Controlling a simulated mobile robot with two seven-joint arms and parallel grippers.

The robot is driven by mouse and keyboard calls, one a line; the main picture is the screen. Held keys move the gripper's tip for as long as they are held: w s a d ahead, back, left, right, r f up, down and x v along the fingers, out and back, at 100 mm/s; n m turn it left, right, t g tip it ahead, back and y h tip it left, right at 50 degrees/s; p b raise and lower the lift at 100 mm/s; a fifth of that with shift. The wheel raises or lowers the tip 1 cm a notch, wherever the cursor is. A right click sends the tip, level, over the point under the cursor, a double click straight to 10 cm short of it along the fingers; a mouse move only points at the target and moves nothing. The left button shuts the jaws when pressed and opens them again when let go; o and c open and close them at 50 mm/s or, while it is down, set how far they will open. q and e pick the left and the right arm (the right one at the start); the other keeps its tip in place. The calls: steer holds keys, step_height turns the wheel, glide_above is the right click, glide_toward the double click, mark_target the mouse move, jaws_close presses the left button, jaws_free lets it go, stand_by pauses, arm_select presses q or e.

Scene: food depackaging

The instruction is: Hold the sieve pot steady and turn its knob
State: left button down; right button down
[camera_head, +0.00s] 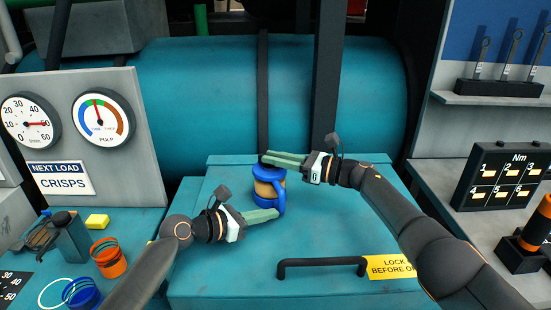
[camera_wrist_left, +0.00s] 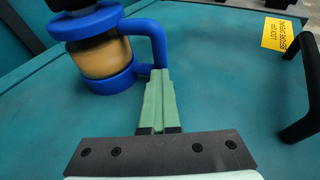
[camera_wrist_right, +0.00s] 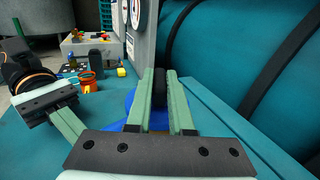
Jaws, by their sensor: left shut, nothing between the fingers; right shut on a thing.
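The sieve pot (camera_head: 266,187) stands upright on the teal hatch, with blue bands, a tan middle and a blue handle on its right. It also shows in the left wrist view (camera_wrist_left: 103,60). Its black knob (camera_wrist_right: 160,87) is on top, between the right fingers. My right gripper (camera_head: 266,158) is shut on the knob from the right. My left gripper (camera_head: 277,213) is shut and empty, its fingertips at the lower part of the blue handle (camera_wrist_left: 158,42). I cannot tell whether they touch it.
A black bar handle (camera_head: 322,262) and a yellow lock-off label (camera_head: 391,267) are on the hatch at right. A teal drum (camera_head: 210,90) stands behind the pot.

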steer(key=shift+f+m+t+h, duration=0.25)
steer(key=shift+m+t+h, duration=0.25)
steer(key=shift+t, duration=0.3)
steer(key=shift+m+t, duration=0.3)
steer(key=shift+m, duration=0.1)
steer(key=shift+s+a+m+t+h, duration=0.1)
steer(key=shift+s+m+t+h, duration=0.05)
steer(key=shift+m+t+h, duration=0.95)
steer(key=shift+s+a+r+m+t+h, duration=0.25)
steer(key=shift+a+r+m+t+h, duration=0.45)
steer(key=shift+t, duration=0.4)
steer(key=shift+d+f+m+t+h, duration=0.2)
steer(key=shift+m+t+h, duration=0.3)
steer(key=shift+h, duration=0.2)
steer(key=shift+d+f+m+t+h, duration=0.15)
steer(key=shift+m+t+h, duration=0.3)
steer(key=shift+h, duration=0.25)
steer(key=m+h, duration=0.1)
steer(key=h, duration=0.1)
steer(key=m+t+h, duration=0.1)
steer(key=m+h, duration=0.1)
steer(key=a+m+t+h, duration=0.1)
steer(key=m+h, duration=0.1)
steer(key=h, duration=0.1)
steer(key=shift+s+f, duration=0.1)
steer(key=shift+m+h, duration=1.55)
steer(key=shift+h, duration=1.45)
